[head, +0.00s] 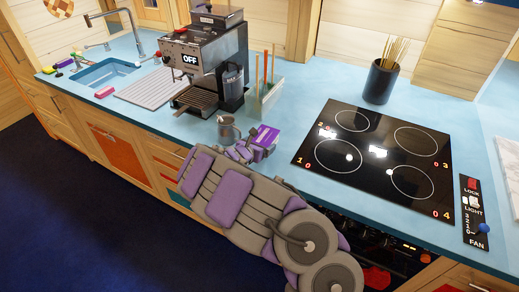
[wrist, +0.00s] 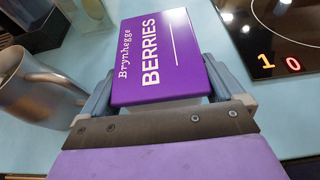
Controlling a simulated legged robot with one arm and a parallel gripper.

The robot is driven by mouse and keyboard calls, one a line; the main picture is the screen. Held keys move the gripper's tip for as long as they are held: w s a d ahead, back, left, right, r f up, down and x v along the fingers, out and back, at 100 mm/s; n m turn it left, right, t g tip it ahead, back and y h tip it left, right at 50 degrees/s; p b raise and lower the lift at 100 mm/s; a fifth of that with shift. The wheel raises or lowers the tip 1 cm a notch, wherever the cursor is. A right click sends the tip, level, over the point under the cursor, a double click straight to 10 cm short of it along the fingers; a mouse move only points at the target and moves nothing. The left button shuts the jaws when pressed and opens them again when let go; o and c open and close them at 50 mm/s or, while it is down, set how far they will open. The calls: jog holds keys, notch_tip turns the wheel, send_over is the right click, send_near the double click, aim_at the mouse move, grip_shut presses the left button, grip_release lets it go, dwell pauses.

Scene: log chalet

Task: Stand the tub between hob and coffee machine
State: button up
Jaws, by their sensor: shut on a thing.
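The tub is purple, with "BERRIES" on its top (wrist: 155,62); in the head view the tub (head: 265,137) is small and partly behind my arm. My gripper (wrist: 160,98) is shut on the tub, one finger on each side of it. The tub is over the blue counter between the coffee machine (head: 205,65) and the black hob (head: 378,158). I cannot tell whether its base touches the counter. The hob's edge also shows at the right in the wrist view (wrist: 275,40). The coffee machine's display reads "OFF".
A metal mug (head: 227,129) stands just left of the tub, close to my gripper in the wrist view (wrist: 35,88). A clear holder with upright sticks (head: 264,92) is behind. A dark utensil pot (head: 381,82) stands behind the hob. Bare counter (head: 300,100) lies between holder and hob.

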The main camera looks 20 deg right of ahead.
jog(key=shift+d+f, duration=0.25)
jog(key=shift+f, duration=0.7)
jog(key=shift+r, duration=0.1)
jog(key=o, duration=1.1)
jog(key=shift+a, duration=0.15)
jog(key=shift+a, duration=0.1)
